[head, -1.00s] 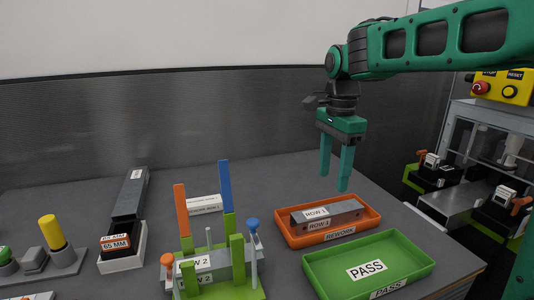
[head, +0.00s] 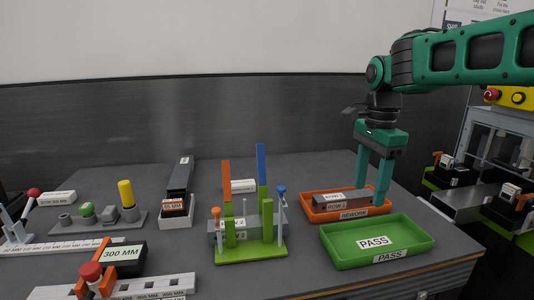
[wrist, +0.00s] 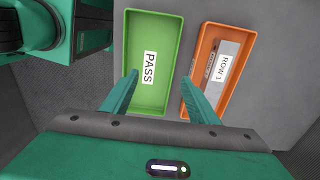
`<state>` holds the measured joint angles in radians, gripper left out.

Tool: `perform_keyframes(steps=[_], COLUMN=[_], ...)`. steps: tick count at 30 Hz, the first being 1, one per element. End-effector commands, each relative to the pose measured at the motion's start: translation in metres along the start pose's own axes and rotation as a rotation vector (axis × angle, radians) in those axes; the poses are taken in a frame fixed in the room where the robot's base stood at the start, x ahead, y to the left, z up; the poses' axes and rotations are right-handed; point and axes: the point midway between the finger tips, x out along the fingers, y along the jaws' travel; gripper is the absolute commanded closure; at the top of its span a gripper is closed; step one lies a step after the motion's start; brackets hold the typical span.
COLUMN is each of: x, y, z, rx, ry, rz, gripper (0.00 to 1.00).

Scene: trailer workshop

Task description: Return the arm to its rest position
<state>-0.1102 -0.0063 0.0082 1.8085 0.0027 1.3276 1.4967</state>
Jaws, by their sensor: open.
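My gripper (head: 373,188) is green, points down and is open and empty. My arm reaches in from the upper right.
A green PASS tray (head: 418,233) is empty beside the orange tray. A green fixture (head: 250,254) with upright posts holds a grey ROW 2 bar. Gauges and small parts stand at the left. A machine with a yellow button box (head: 512,97) is at the right.

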Motion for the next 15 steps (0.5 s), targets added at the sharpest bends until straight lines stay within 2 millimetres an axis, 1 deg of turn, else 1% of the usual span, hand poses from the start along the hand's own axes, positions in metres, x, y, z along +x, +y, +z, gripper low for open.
perform_keyframes(steps=[5, 8, 11, 15], x=[0.007, 0.012, 0.017, 0.028], y=[0.019, 0.034, 0.051, 0.08], z=[-0.015, -0.024, -0.036, -0.055], rx=[-0.06, -0.106, -0.152, -0.226], ry=[0.004, 0.006, 0.008, 0.011], rz=[0.0, 0.001, 0.0, 0.001], gripper=[0.45, 0.45, 0.45, 0.45])
